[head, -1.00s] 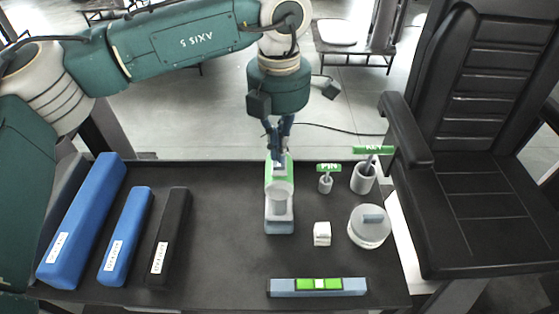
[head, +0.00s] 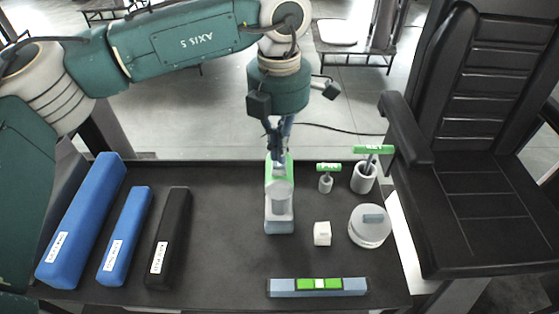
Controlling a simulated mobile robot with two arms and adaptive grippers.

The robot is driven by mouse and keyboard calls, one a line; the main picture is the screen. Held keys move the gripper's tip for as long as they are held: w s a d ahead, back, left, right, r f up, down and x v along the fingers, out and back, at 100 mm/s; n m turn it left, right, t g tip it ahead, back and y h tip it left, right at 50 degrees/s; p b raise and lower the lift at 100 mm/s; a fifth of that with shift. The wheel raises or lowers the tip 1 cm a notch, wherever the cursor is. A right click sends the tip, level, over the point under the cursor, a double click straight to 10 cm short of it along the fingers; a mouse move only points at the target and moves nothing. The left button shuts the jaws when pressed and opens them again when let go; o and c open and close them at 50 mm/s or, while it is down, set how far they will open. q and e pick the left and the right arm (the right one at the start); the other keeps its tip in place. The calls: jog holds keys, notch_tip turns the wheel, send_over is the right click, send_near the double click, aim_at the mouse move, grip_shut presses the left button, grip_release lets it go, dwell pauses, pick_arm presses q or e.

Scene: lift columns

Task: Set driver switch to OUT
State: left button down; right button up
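The driver (head: 279,210) stands on the black table, a grey-blue and white body with a green part at its top back. My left gripper (head: 278,155) points down at the driver's green top, its fingers close together there. The switch itself is hidden or too small to make out, and I cannot tell whether the fingers touch it or hold anything. My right gripper is not in view.
Right of the driver are the PIN handle (head: 327,178), the KEY handle (head: 365,172), a white cube (head: 322,233) and a round grey container (head: 369,227). A green-marked bar (head: 318,287) lies in front. Blue blocks (head: 84,220) and a black block (head: 168,237) lie left.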

pick_arm(q)
jog(key=shift+f+b, duration=0.85)
jog(key=shift+f, duration=0.2)
dwell(0.4)
jog(key=shift+s, duration=0.1)
jog(key=shift+r+p, duration=0.45)
jog(key=shift+r, duration=0.35)
jog(key=shift+r+p, duration=1.3)
jog(key=shift+r, duration=1.45)
